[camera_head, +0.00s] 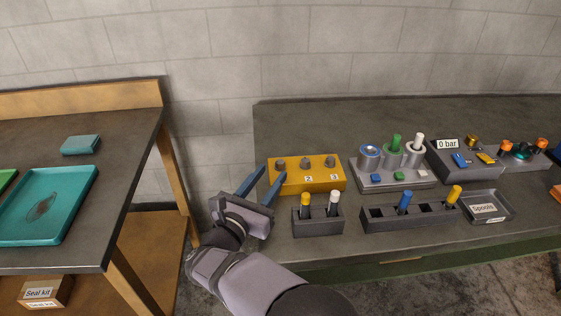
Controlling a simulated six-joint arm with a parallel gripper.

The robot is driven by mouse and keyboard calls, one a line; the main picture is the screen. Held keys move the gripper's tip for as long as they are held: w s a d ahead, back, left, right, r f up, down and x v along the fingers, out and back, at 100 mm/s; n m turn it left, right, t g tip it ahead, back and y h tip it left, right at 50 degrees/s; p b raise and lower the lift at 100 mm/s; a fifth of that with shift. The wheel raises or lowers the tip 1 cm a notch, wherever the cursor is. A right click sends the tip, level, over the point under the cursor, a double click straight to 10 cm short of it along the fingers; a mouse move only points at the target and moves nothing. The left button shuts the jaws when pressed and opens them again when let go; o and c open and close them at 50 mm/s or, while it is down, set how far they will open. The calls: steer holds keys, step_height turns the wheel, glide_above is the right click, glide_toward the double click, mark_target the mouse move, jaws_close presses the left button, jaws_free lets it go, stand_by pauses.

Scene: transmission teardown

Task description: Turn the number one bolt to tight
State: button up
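A yellow block (322,173) stands on the right-hand workbench with three dark bolts in a row on its top. Labels 2 and 3 show on its front face. The leftmost bolt (280,164) stands at the block's left end; its own label is not visible, with my gripper in front of that end. The middle bolt (305,164) and right bolt (330,162) are clear of my gripper. My gripper (273,171) has two blue fingers spread apart with nothing seen between them. Its fingertips are close to the block's left end; I cannot tell whether they touch it.
A dark rack (318,228) with a yellow-topped and a white-topped tool stands in front of the block. A longer rack (410,220), a grey fixture (390,176) with cylinders and a Spools tray (488,207) lie to the right. A gap separates the left bench (105,185).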

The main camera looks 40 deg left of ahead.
mark_target(278, 165)
steer(key=shift+p+x, duration=0.65)
steer(key=shift+x, duration=2.85)
jaws_close()
steer(key=shift+f, duration=0.1)
